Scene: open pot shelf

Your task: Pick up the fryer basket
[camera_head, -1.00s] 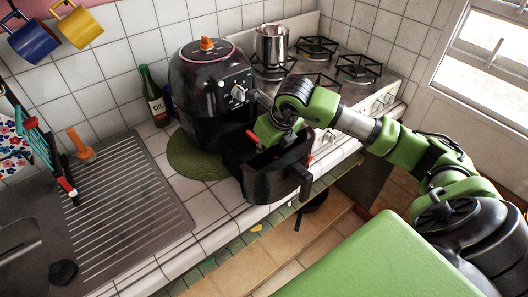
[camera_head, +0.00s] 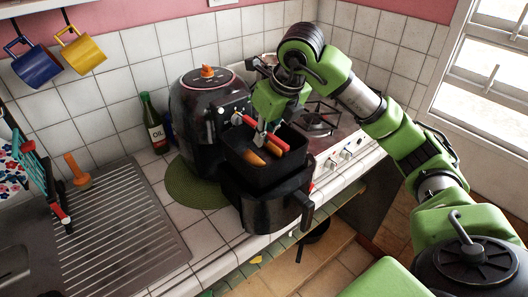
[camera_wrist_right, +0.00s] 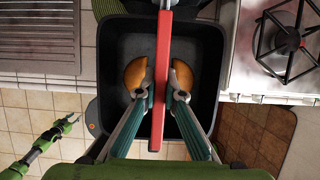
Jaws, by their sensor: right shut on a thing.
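The fryer basket (camera_head: 290,170) is a black square tub with a red bar handle (camera_head: 267,135) across its top. It is raised above the black fryer drawer (camera_head: 262,212), close over it. My right gripper (camera_head: 262,138) is shut on the red handle. In the right wrist view, its fingers (camera_wrist_right: 160,98) stand on both sides of the bar (camera_wrist_right: 160,50). Brown food (camera_wrist_right: 136,70) shows inside the basket on both sides of the bar; I cannot tell whether it is one piece. My left gripper (camera_wrist_right: 72,121) shows small at lower left in the wrist view, open and empty.
The black air fryer (camera_head: 205,125) stands behind the drawer on a green round mat (camera_head: 190,190). A stove (camera_head: 335,145) is to the right. An oil bottle (camera_head: 153,125) and a sink drainer (camera_head: 120,215) are to the left.

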